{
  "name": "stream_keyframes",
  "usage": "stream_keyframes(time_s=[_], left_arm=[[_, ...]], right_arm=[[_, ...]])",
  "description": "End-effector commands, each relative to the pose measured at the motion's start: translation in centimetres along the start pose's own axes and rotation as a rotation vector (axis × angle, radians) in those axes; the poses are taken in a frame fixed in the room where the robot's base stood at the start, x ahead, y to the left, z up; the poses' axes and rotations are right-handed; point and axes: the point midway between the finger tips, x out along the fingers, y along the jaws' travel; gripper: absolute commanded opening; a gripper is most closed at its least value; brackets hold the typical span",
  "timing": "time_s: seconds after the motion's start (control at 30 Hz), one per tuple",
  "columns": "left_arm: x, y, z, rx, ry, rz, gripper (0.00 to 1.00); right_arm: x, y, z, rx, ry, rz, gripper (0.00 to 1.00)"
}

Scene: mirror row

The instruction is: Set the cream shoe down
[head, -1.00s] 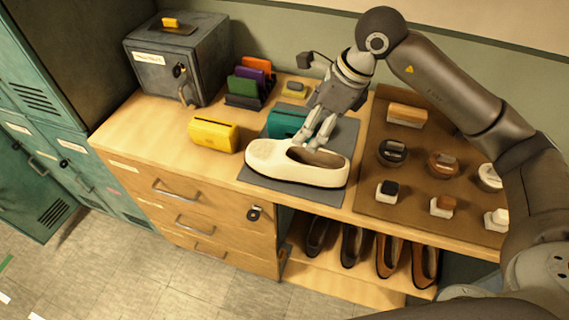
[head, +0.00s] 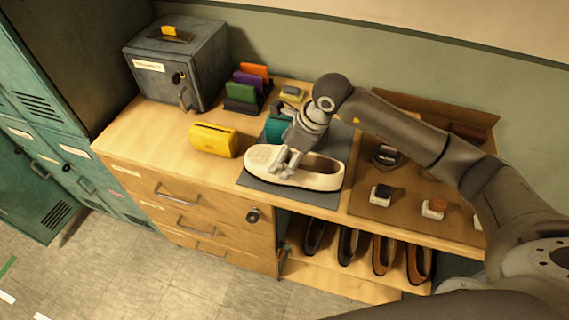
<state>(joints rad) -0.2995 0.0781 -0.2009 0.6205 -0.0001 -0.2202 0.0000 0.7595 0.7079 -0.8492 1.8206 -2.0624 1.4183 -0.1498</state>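The cream shoe (head: 262,160) lies on the dark grey mat (head: 322,201) at the middle of the counter, toe to the left. My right gripper (head: 287,172) comes down over it from behind. Its fingertips are at the front edge of the shoe's opening, apparently touching it. I cannot tell whether they are closed on the edge. The shoe appears to rest on the mat; its underside is not visible. My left gripper is not in view.
A yellow box (head: 213,140) stands left of the mat and a teal box (head: 277,128) behind the shoe. A brown board (head: 392,207) with brushes and tins lies to the right. A metal lockbox (head: 178,68) stands at the back left. Several shoes fill the shelf below.

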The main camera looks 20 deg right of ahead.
Motion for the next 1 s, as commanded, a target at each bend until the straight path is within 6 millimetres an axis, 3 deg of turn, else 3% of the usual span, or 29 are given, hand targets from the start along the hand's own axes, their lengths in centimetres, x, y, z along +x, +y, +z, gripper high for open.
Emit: stream_keyframes(time_s=[0.17,0.8,1.0], left_arm=[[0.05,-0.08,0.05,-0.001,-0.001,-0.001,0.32],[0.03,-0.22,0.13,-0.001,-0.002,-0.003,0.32],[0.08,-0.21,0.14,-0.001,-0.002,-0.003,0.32]], right_arm=[[0.05,-0.01,-0.03,-0.001,0.0,-0.001,0.88],[-0.08,-0.07,0.05,-0.001,-0.002,-0.002,0.05],[-0.11,-0.07,0.06,-0.001,-0.002,-0.002,0.04]])
